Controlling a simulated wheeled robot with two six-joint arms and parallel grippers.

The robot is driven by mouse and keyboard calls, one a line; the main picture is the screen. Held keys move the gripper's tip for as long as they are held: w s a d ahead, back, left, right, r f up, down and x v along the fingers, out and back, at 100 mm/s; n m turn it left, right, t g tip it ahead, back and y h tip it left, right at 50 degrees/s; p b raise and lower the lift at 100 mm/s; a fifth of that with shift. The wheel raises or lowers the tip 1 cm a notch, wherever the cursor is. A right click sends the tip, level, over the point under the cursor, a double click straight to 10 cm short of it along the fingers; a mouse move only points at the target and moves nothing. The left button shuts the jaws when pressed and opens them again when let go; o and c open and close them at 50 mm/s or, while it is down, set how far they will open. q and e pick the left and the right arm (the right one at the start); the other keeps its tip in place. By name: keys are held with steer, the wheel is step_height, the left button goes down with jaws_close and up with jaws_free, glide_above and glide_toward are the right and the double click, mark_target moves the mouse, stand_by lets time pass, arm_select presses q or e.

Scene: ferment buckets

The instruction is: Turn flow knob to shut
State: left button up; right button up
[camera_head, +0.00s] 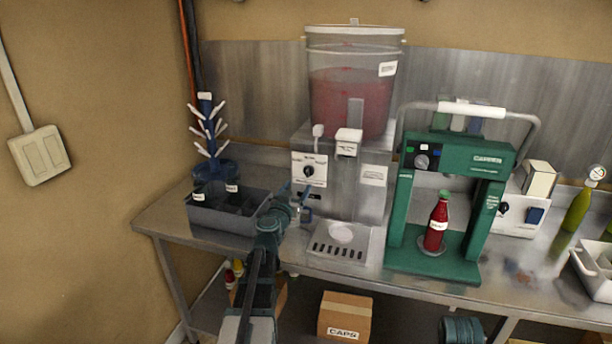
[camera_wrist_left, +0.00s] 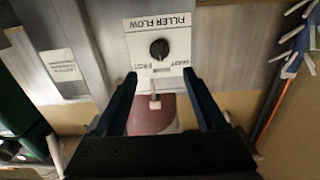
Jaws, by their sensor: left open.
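The flow knob (camera_head: 308,170) is a round black dial on a white plate on the front of the steel filler (camera_head: 343,195). In the left wrist view the knob (camera_wrist_left: 159,49) sits on an upside-down plate reading FILLER FLOW, with FAST and SHUT labels; its exact pointer direction is too small to read. My left gripper (camera_head: 302,197) is open and empty, just below and in front of the knob. In the left wrist view its two fingers (camera_wrist_left: 159,75) stand apart on either side of the knob's line, not touching it. My right gripper is not seen.
A clear bucket (camera_head: 353,95) of red liquid stands on the filler. A green capper (camera_head: 455,152) with a red bottle (camera_head: 437,224) stands to the right. A grey bin (camera_head: 228,221) and blue bottle tree (camera_head: 211,140) are at the left. A drip tray (camera_head: 340,243) sits below.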

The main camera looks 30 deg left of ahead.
mark_target(307, 173)
arm_select(q)
steer(key=x, duration=0.9)
steer(key=shift+w, duration=0.35)
steer(key=shift+c, duration=0.3)
jaws_close()
